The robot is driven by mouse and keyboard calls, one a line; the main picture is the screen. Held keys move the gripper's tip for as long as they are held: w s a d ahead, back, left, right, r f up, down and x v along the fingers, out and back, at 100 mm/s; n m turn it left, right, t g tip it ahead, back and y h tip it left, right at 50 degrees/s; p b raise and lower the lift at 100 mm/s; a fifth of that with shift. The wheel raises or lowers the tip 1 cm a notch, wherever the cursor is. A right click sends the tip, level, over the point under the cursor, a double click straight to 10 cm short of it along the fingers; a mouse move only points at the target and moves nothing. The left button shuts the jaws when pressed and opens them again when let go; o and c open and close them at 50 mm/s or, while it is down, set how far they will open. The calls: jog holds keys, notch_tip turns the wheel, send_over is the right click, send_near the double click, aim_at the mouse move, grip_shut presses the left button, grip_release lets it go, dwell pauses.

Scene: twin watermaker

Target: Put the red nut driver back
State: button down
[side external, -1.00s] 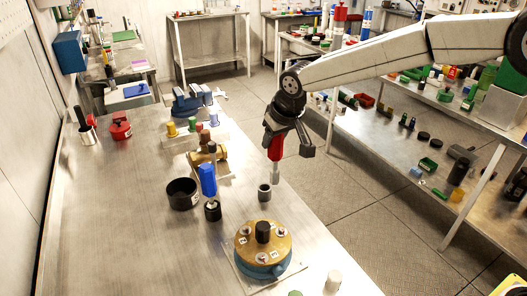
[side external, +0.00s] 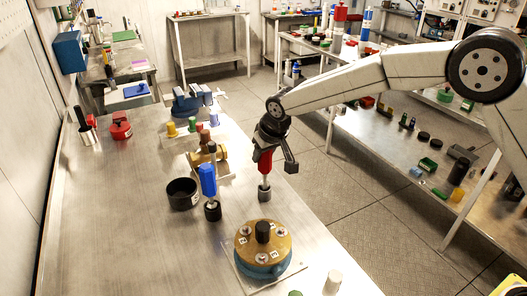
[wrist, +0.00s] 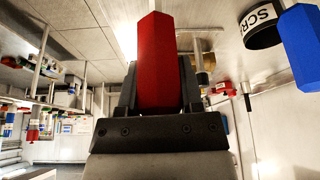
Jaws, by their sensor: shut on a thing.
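The red nut driver (side external: 265,161) hangs close to upright in my gripper (side external: 273,150), which is shut on its red handle. In the wrist view the red handle (wrist: 158,55) stands between the two fingers of my gripper (wrist: 158,98). In the side view its pale shaft reaches down to the mouth of a small dark grey holder (side external: 264,195) on the bench. The tip is hidden, and I cannot tell how deep it sits in the holder. A blue-handled driver (side external: 208,180) stands in a similar black holder (side external: 213,212) to the left.
A black scrap cup (side external: 182,194) stands left of the blue driver. A brass-topped blue round housing (side external: 263,250) is in front on the bench (side external: 130,240). A brass fitting (side external: 207,156) and a blue vise (side external: 192,104) are behind. The bench's left front is clear.

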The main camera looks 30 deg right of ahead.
jog(key=shift+f, duration=0.75)
jog(key=shift+c, duration=1.2)
grip_release()
jog(key=shift+r, duration=0.15)
jog(key=shift+s+r, duration=0.15)
jog(key=shift+r, duration=0.35)
jog(key=v, duration=1.1)
